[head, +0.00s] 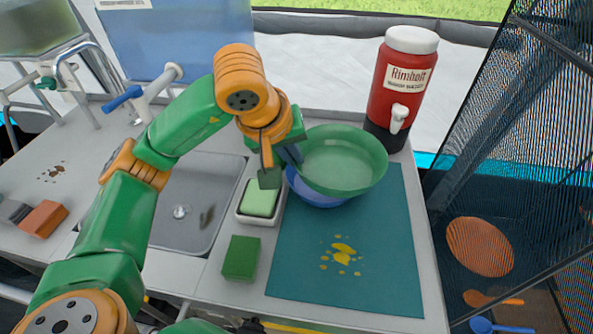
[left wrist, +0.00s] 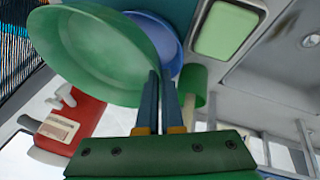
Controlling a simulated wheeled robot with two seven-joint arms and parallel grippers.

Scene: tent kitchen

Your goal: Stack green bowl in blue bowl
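The large green bowl (head: 343,160) is over the blue bowl (head: 318,194), offset to its upper right and a little tilted. The green bowl covers much of the blue bowl, which stands on the teal mat (head: 385,240). My left gripper (head: 292,156) is at the green bowl's left rim. In the left wrist view its fingers (left wrist: 163,105) are close together on the rim of the green bowl (left wrist: 105,50), and the blue bowl (left wrist: 165,40) shows behind. Whether the bowls touch is unclear. My right gripper is not in view.
A red drink dispenser (head: 402,85) stands close behind the green bowl. A green sponge (head: 260,198) in a white dish and a green block (head: 241,258) lie left of the mat, beside the sink (head: 185,215). Yellow spots (head: 342,250) mark the otherwise bare front of the mat.

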